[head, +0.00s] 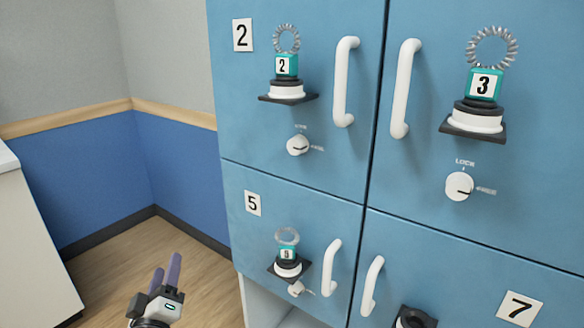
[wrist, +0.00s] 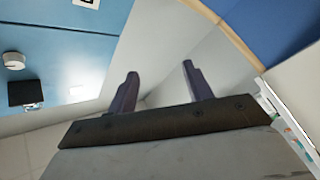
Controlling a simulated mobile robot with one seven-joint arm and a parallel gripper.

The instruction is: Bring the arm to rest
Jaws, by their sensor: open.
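My gripper (head: 166,270) shows low in the head view, left of the blue cabinet (head: 340,185), with its fingers pointing up. In the wrist view my gripper (wrist: 157,85) has its two purple-grey fingers spread apart with nothing between them. It is apart from the cabinet, over open floor in the head view. Most of my arm is outside the head view.
Blue doors carry white handles (head: 345,82), lock knobs (head: 459,186) and small shelves with numbered teal blocks (head: 485,83) topped by metal rings. A white counter (head: 30,240) stands at left. Wooden floor (head: 120,260) between is clear.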

